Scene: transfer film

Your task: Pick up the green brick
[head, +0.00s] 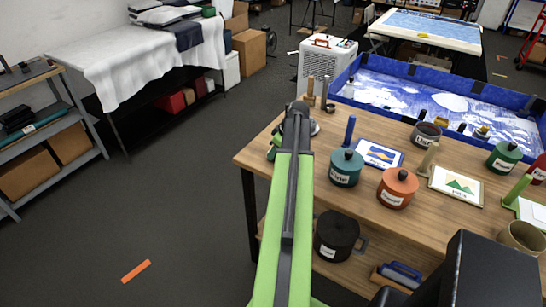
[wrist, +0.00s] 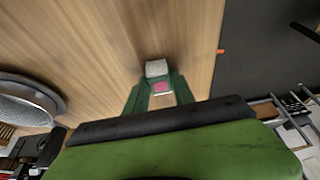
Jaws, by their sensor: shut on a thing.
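My gripper (wrist: 159,84) shows in the wrist view with two green fingers, shut on a small block with a pink face (wrist: 161,87). A pale grey piece (wrist: 157,68) shows at the fingertips; I cannot tell whether it belongs to the held block. No green brick stands out clearly, and green on the held thing would be hard to tell from the fingers. In the head view my arm reaches to the far left edge of the wooden table (head: 262,160), and its end is largely hidden behind the arm.
A teal lidded pot (head: 345,168) and an orange lidded pot (head: 397,188) stand right of my arm. A blue-walled tray (head: 350,72) is at the back. In the wrist view a round metal vessel (wrist: 30,100) is at left.

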